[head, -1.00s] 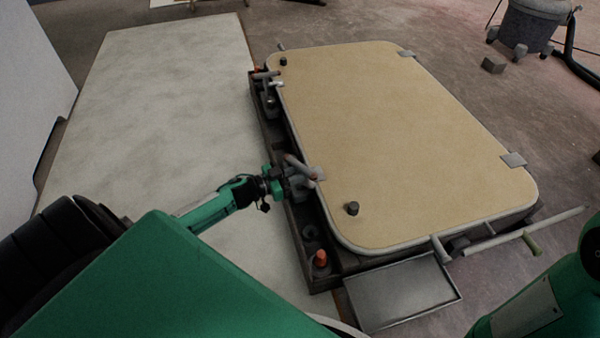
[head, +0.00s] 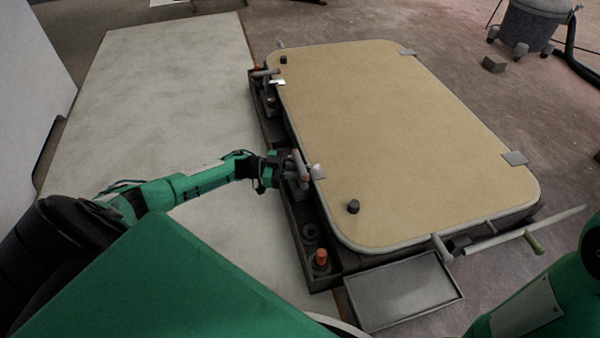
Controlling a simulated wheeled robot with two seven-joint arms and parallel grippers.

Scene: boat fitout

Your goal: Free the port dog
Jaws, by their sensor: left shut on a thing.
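A tan hatch lid (head: 400,130) with a pale rim lies shut on a dark frame. The port dog (head: 298,160), a grey lever with a pinkish grip, stands at the lid's left edge, beside a small metal plate (head: 317,171). My left gripper (head: 288,168) reaches in from the left and is shut on the dog; its fingers hide part of the lever. A similar dog (head: 266,73) sits farther back on the same edge. Another lever (head: 440,245) is at the lid's near right edge. My right gripper is out of view.
An orange-topped fitting (head: 320,257) stands in the frame's near left channel. A shallow grey tray (head: 400,290) lies at the near side. A rod with a green grip (head: 533,243) is at right. A pale panel (head: 150,120) lies to the left.

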